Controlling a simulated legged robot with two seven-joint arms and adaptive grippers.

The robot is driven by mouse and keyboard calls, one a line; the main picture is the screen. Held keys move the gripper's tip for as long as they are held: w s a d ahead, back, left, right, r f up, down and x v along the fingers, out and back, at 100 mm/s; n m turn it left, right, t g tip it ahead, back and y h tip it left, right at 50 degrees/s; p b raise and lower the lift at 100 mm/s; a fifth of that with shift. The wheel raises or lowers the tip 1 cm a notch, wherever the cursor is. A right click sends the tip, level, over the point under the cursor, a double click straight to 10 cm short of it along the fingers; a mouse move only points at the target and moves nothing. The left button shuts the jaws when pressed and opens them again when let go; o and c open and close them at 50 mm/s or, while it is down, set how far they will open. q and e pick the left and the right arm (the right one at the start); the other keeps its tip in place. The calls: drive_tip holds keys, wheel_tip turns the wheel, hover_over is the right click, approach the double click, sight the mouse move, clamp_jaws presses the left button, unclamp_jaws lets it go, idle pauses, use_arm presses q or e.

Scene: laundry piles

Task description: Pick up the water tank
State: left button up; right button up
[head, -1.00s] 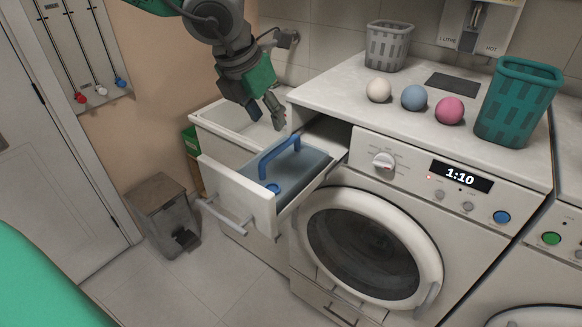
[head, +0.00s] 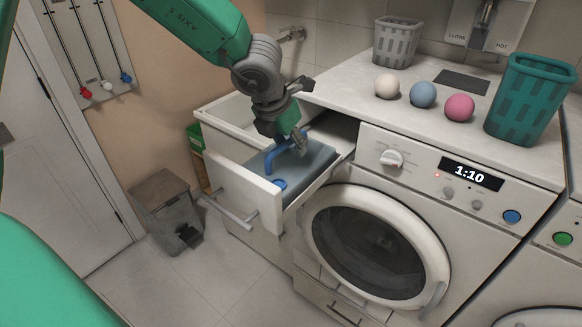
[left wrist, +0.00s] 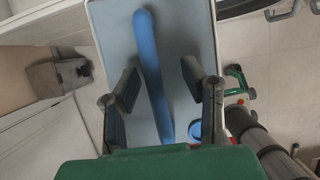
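The water tank (head: 312,162) is a flat blue-grey box lying in the pulled-out drawer (head: 236,188) of the machine. A blue bar handle (head: 268,160) arches over its top, with a round blue cap (head: 280,184) near the drawer front. My left gripper (head: 294,150) is over the tank at the handle. In the left wrist view, its two fingers (left wrist: 158,92) are open, one on each side of the blue handle (left wrist: 152,70), with gaps to both. The gripper partly hides the handle in the head view. My right gripper is not in view.
The worktop to the right holds three balls (head: 423,95), a grey basket (head: 397,42) and a green basket (head: 527,98). A white sink (head: 232,115) lies behind the drawer. A grey pedal bin (head: 166,212) stands on the floor at left.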

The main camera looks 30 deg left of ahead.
use_arm(q)
drive_tip(key=shift+s+a+f, duration=0.1)
drive_tip(key=shift+s+a, duration=0.05)
drive_tip(key=shift+a, duration=0.5)
drive_tip(key=shift+d, duration=0.65)
drive_tip(key=shift+a+f, duration=0.1)
drive_tip(key=shift+a, duration=0.15)
clamp_jaws()
drive_tip(key=shift+a, duration=0.2)
